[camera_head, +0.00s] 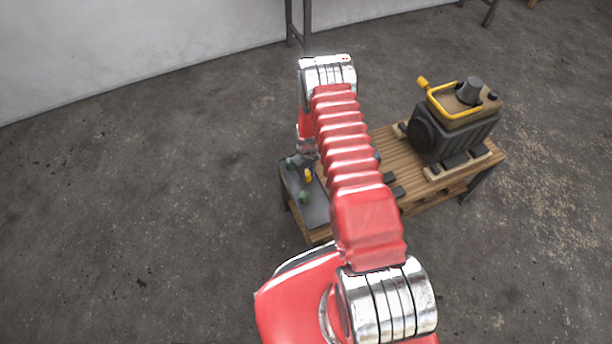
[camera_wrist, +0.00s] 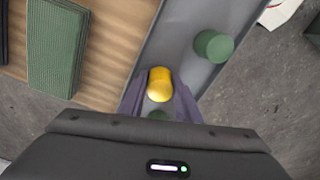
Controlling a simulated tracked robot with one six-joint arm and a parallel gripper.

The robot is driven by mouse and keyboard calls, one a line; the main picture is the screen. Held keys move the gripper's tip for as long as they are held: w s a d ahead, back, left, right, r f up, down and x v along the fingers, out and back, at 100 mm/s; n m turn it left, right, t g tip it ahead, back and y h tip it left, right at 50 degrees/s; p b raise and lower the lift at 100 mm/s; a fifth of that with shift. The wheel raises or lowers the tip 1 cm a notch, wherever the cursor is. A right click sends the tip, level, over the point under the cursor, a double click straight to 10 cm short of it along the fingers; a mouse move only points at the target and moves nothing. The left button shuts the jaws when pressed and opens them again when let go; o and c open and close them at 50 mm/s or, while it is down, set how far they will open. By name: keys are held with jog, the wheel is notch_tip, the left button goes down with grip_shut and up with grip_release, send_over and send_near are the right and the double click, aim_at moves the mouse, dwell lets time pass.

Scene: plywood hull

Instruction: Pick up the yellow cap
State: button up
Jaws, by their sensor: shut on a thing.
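The yellow cap (camera_wrist: 160,84) is between the fingertips of my gripper (camera_wrist: 159,97) in the wrist view, and the gripper is shut on it. In the head view the yellow cap (camera_head: 309,175) shows as a small spot below my gripper (camera_head: 307,158), beside my red arm. The grey tray (camera_wrist: 208,14) lies beneath and behind the cap in the wrist view. I cannot tell whether the cap still touches the tray.
A green cap (camera_wrist: 214,46) stands on the tray right of my gripper, and another green cap is partly hidden below it. The tray is on a wooden table (camera_head: 390,146). A dark machine with a yellow handle (camera_head: 455,125) stands at the table's right end.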

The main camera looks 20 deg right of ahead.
notch_tip(320, 180, up, 10)
jog(key=shift+f, duration=0.25)
dwell(0.3)
dwell(0.8)
jog(key=shift+s+a+m, duration=0.15)
jog(key=shift+s+m, duration=0.25)
jog(key=shift+s, duration=0.1)
jog(key=s+m, duration=0.1)
jog(key=s, duration=0.1)
notch_tip(320, 180, up, 35)
jog(key=m, duration=0.2)
send_over(307, 175)
jog(key=a, duration=1.2)
jog(key=shift+w+r, duration=0.1)
jog(key=shift+d, duration=0.1)
